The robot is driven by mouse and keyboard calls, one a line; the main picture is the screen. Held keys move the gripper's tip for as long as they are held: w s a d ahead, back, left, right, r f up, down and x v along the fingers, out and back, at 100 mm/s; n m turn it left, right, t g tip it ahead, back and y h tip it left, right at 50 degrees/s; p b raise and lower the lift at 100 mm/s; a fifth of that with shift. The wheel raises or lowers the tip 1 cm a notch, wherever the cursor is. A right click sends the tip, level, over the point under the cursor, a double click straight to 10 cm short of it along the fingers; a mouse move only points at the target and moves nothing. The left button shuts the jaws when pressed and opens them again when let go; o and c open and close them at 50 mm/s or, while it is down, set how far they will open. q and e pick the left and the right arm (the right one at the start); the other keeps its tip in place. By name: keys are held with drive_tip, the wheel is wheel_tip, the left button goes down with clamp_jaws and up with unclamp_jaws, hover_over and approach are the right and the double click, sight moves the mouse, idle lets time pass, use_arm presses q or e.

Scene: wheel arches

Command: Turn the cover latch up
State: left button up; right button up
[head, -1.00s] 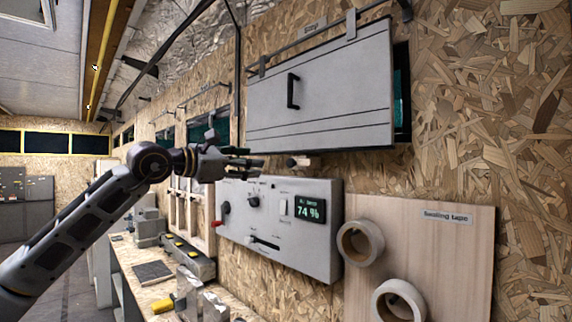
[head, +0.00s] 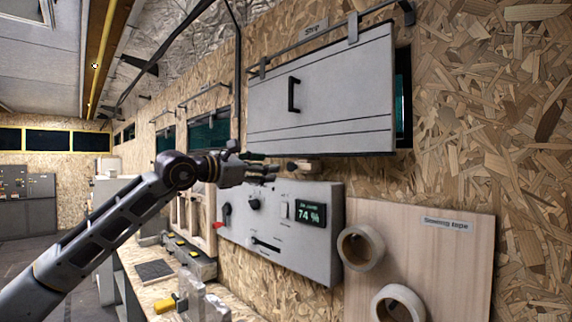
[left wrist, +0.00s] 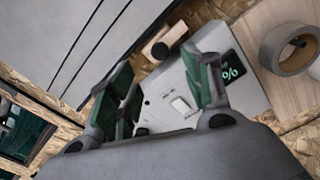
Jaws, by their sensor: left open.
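The cover (head: 320,95) is a large grey panel with a black handle, hanging on the chipboard wall. A small wooden latch (head: 302,165) with a dark end sticks out from the wall just under its lower edge. My left gripper (head: 272,172) is open and empty, just left of the latch and above the grey control box. In the left wrist view the latch (left wrist: 163,42) shows beyond the fingers, near the gap between the fingertips (left wrist: 157,62); I see no contact. My right gripper is not in view.
The control box (head: 280,235) with a knob, slider and display reading 74 % sits below the latch. Tape rolls (head: 361,246) hang on a wooden board to the right. A workbench (head: 150,290) with tools runs along the wall at lower left.

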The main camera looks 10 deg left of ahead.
sight(290, 167)
use_arm(q)
drive_tip(key=p+x, duration=0.3)
drive_tip(key=x, duration=0.2)
drive_tip(key=shift+w+d, duration=0.15)
drive_tip(key=shift+w, duration=0.1)
drive_tip(key=shift+w+d+p, duration=0.25)
drive_tip(key=shift+w+p, duration=0.2)
drive_tip(key=shift+p, duration=0.1)
drive_tip(key=shift+w+d+p, duration=0.3)
drive_tip(key=shift+w+p, duration=0.05)
drive_tip(key=shift+w, duration=0.05)
drive_tip(key=shift+w+d, duration=0.15)
drive_tip(key=shift+w+d+p, duration=0.15)
drive_tip(key=shift+w+p, duration=0.2)
drive_tip(key=c, duration=1.1)
drive_tip(key=shift+o, duration=0.2)
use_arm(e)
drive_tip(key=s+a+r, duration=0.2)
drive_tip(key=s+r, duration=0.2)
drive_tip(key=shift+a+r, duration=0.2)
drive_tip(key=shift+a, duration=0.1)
